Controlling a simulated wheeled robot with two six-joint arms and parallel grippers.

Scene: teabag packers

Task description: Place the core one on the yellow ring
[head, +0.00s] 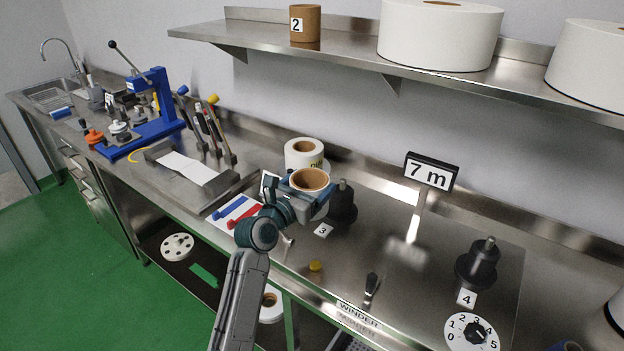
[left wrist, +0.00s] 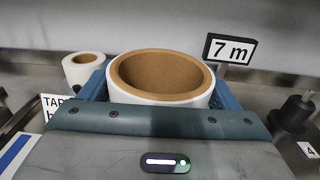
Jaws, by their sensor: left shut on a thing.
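My left gripper (head: 309,192) is shut on a brown cardboard core (head: 310,179), held upright above the bench at the middle. In the left wrist view the core (left wrist: 160,75) sits between the blue fingers, with a brown inside and a white outer face. No number shows on it. A thin yellow arc (head: 139,154) lies on the bench at the left by the blue press, apart from the core; it looks like part of the yellow ring, the rest hidden. My right gripper is not in view.
Behind the held core stands a white roll (head: 304,152). A black spindle (head: 342,204) is close by on its right, and another spindle (head: 477,262) stands further right. The blue press (head: 152,110) and upright tools (head: 222,130) stand left. Core 2 (head: 306,22) is on the shelf.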

